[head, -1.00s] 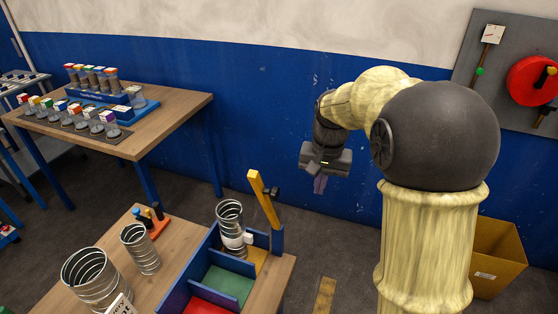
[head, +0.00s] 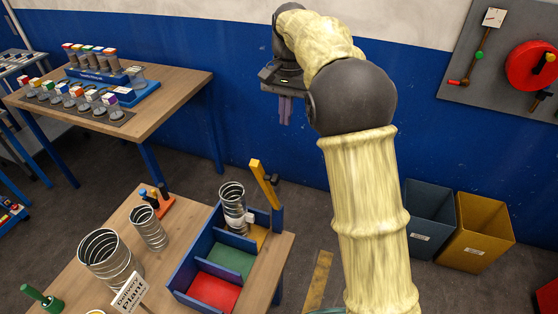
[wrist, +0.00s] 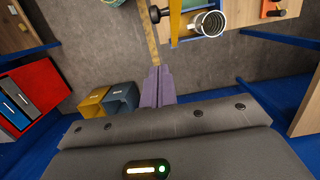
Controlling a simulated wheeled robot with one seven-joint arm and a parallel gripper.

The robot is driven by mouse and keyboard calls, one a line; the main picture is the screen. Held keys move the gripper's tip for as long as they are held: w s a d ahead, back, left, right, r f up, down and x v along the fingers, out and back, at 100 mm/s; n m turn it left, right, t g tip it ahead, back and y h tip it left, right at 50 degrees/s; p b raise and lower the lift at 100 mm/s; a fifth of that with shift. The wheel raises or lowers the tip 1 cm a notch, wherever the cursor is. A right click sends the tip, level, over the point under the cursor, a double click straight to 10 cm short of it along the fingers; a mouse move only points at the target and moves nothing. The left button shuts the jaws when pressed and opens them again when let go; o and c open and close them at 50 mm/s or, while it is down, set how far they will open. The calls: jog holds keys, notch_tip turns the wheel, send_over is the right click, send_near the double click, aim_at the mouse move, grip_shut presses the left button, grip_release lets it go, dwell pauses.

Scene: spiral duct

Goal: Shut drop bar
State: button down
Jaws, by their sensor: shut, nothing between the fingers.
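The drop bar (head: 264,185) is a yellow bar standing raised and tilted at the far right corner of the blue divided tray (head: 193,245). A dark knob or pivot sits beside it. In the wrist view the yellow bar (wrist: 175,22) shows at the top, beyond my fingertips. A silver spiral duct (head: 232,203) with a white tag stands in the tray's far compartment, left of the bar. My gripper (head: 285,120) is shut and empty, with its purple fingers pointing down. It hangs above and behind the bar, apart from it; the fingers (wrist: 158,70) also show in the wrist view.
Two more ducts (head: 108,257) and an orange tool rack (head: 160,203) stand left of the tray. Grey and yellow bins (head: 475,232) stand on the floor at right. A second table with jars (head: 140,110) is at back left. The floor below my gripper is clear.

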jog(key=s+a+f+p, duration=0.1)
jog(key=s+f+p, duration=0.2)
jog(key=f, duration=0.9)
jog(key=shift+s+a, duration=0.25)
jog(key=shift+s, duration=0.35)
jog(key=shift+s+f, duration=0.1)
jog(key=shift+f, duration=0.05)
